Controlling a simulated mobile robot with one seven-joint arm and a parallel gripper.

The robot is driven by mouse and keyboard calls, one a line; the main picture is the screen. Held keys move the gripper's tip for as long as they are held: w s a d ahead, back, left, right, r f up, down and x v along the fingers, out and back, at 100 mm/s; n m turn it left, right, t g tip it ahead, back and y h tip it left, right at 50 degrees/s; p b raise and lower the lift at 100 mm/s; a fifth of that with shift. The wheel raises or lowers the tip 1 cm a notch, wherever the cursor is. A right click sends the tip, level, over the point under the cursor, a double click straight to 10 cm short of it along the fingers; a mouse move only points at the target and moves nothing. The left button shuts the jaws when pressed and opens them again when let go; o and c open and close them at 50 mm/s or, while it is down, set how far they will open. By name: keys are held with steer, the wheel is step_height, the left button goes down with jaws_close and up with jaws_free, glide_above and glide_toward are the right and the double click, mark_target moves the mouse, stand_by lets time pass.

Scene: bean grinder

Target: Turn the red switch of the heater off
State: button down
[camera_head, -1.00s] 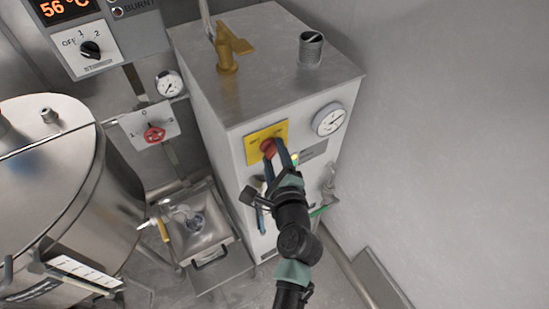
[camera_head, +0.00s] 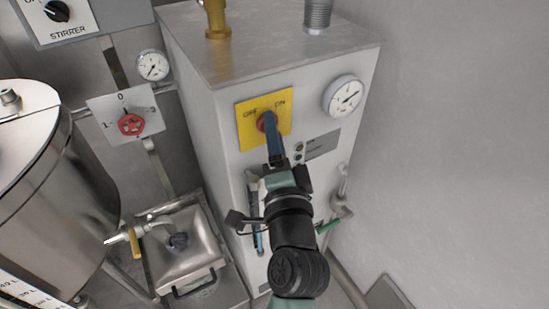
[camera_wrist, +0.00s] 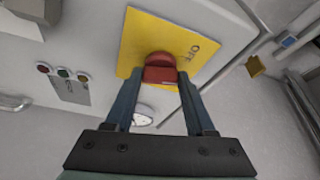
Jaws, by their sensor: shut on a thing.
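The heater (camera_head: 213,150) is a pale metal cabinet with a yellow plate (camera_head: 247,128) on its front, marked OFF at left and ON at right. The red switch (camera_head: 262,123) sits in the middle of that plate, partly hidden behind my fingers. In the wrist view the red switch (camera_wrist: 160,69) is between the two blue fingertips on the yellow plate (camera_wrist: 140,35). My gripper (camera_head: 271,126) is shut on the red switch, reaching up from below; it also shows in the wrist view (camera_wrist: 157,80). The exact angle of the switch is hard to tell.
A round gauge (camera_head: 343,96) and a small dark panel (camera_head: 322,145) with lamps are right of the plate. A red valve knob (camera_head: 131,124) is on the left wall panel. A steel kettle (camera_head: 55,190) stands at left. A plain wall bounds the right side.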

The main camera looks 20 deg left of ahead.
steer(key=n+y+b, duration=0.1)
steer(key=n+b, duration=0.1)
steer(key=b, duration=0.2)
steer(key=n+y+b, duration=0.1)
steer(key=n+b, duration=0.1)
steer(key=b, duration=0.2)
steer(key=n+b, duration=0.2)
steer(key=b, duration=0.1)
steer(key=shift+f+t+y+b, duration=0.25)
steer(key=shift+t+y+b, duration=0.05)
steer(key=shift+y+b, duration=0.1)
steer(key=shift+r+n, duration=0.15)
steer(key=shift+n, duration=0.25)
steer(key=shift+c, duration=1.2)
jaws_free()
steer(key=shift+d, duration=0.1)
steer(key=b+v, duration=0.2)
steer(key=v, duration=1.1)
